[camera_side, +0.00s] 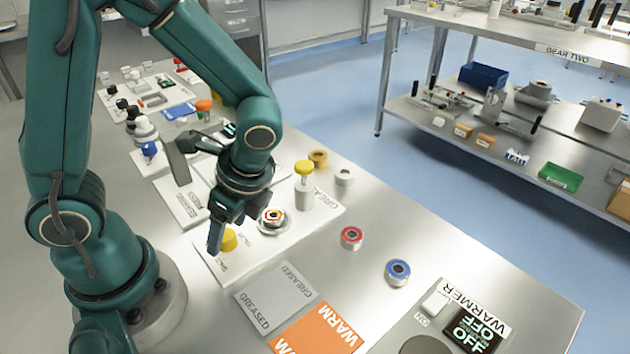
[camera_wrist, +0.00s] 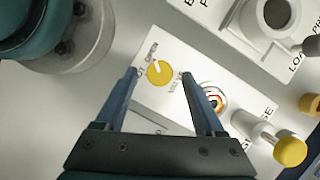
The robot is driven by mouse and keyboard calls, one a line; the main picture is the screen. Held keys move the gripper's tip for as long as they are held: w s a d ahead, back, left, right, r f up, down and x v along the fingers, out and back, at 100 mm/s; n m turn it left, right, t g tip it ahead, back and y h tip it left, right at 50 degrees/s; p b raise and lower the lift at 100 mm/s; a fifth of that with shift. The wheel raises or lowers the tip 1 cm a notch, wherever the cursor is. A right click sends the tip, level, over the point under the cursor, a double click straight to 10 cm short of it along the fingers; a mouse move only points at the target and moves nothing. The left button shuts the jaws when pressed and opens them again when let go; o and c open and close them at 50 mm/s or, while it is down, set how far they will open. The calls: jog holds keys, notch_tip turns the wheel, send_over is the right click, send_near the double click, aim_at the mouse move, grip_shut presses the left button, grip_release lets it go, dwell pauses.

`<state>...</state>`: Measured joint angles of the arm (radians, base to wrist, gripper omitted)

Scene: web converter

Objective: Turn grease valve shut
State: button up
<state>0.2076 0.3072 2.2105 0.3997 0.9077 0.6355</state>
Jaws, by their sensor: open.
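The grease valve is a round yellow knob (camera_side: 228,240) on a white panel (camera_side: 264,257) in the side view. In the wrist view the yellow knob (camera_wrist: 162,76) carries a white pointer mark aimed up and left, roughly toward the label above it.
A round cup with a coloured ring (camera_side: 272,218) sits beside the knob, and a yellow-capped white cylinder (camera_side: 304,184) stands behind. Red (camera_side: 351,238) and blue (camera_side: 398,272) ringed rolls lie to the right. An orange WARM mat (camera_side: 318,330) lies in front.

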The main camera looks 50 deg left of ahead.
jog(key=shift+s+a+f, duration=0.1)
jog(key=shift+a+f, duration=0.05)
jog(key=shift+f, duration=0.25)
grip_shut()
